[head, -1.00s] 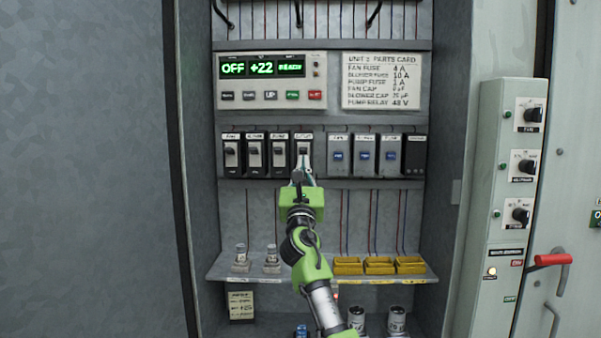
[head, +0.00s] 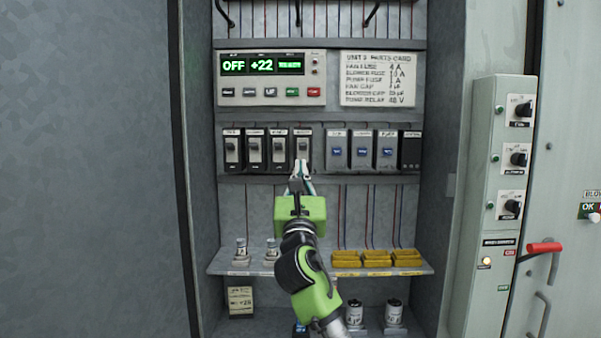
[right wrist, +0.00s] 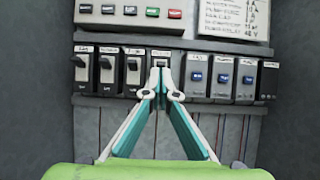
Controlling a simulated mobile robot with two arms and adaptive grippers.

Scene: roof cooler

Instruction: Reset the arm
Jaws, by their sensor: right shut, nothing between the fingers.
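My right arm, green and black, rises from the bottom of the head view. Its right gripper (head: 300,166) is shut and empty, with its tips just below the fourth dark breaker (head: 303,147) in the row. In the right wrist view the right gripper (right wrist: 160,66) has its tips together, overlapping the lower part of that breaker (right wrist: 161,54). I cannot tell whether they touch it. Three similar black switches (head: 254,150) stand to its left. The display panel (head: 270,78) above reads OFF and +22. My left gripper is not in view.
Blue-button modules (head: 362,151) sit right of the breakers. A shelf (head: 222,264) below carries yellow trays (head: 376,258) and small cylinders. A knob panel (head: 503,200) and a red-handled lever (head: 544,247) stand at the right. Cabinet walls close in on both sides.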

